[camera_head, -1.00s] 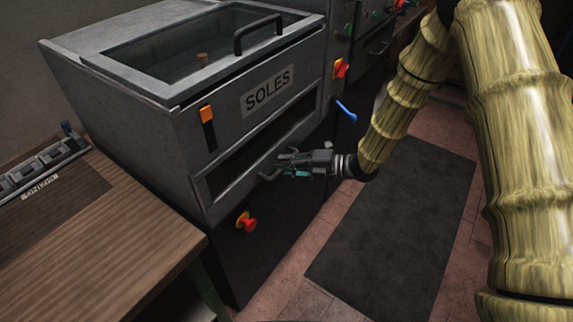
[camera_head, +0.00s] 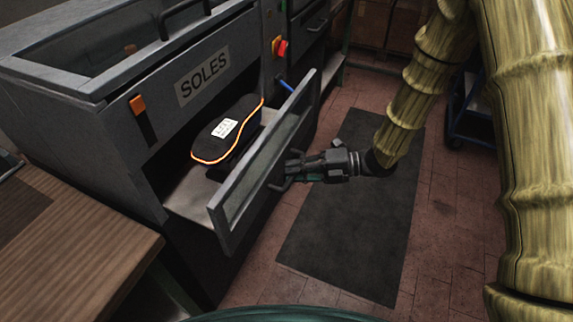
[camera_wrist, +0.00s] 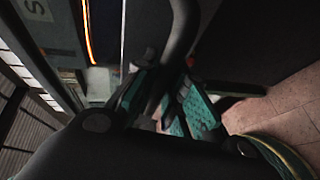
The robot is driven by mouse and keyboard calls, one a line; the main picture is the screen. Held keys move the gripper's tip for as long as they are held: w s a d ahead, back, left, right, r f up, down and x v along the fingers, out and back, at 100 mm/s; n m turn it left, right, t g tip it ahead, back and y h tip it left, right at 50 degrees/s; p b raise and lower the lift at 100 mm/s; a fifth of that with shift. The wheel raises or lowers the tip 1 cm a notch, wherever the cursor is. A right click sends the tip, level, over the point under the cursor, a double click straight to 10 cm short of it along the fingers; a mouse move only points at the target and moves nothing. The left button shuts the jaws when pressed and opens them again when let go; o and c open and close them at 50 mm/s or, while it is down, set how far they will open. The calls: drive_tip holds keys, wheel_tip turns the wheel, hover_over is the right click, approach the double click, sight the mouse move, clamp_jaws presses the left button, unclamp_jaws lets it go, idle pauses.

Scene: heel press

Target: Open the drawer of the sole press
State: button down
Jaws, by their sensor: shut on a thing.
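The sole press (camera_head: 75,130) is a grey machine labelled "SOLES" at the left of the head view. Its drawer (camera_head: 240,198) is pulled well out, with its front panel standing clear of the body. A black shoe sole (camera_head: 228,132) with an orange edge and a white label lies inside. My gripper (camera_head: 292,168) is shut on the drawer handle (camera_head: 277,187) at the outer face of the panel. In the wrist view the dark handle bar (camera_wrist: 184,30) runs down between my gripper's teal-padded fingers (camera_wrist: 170,105).
A wooden table (camera_head: 75,240) stands at the lower left, close to the drawer's near side. A dark mat (camera_head: 350,220) lies on the reddish tiled floor to the right. A blue-framed cart (camera_head: 470,115) stands at the far right behind my arm.

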drive_tip(key=shift+s+d, duration=0.35)
drive_tip(key=shift+d, duration=0.4)
drive_tip(key=shift+s+d, duration=0.35)
drive_tip(key=shift+d, duration=0.4)
drive_tip(key=c, duration=1.5)
unclamp_jaws()
drive_tip(key=shift+o, duration=0.2)
drive_tip(key=shift+w, duration=0.1)
drive_tip(key=d+r, duration=0.2)
drive_tip(key=d, duration=0.9)
drive_tip(key=shift+d, duration=0.4)
drive_tip(key=shift+r, duration=0.1)
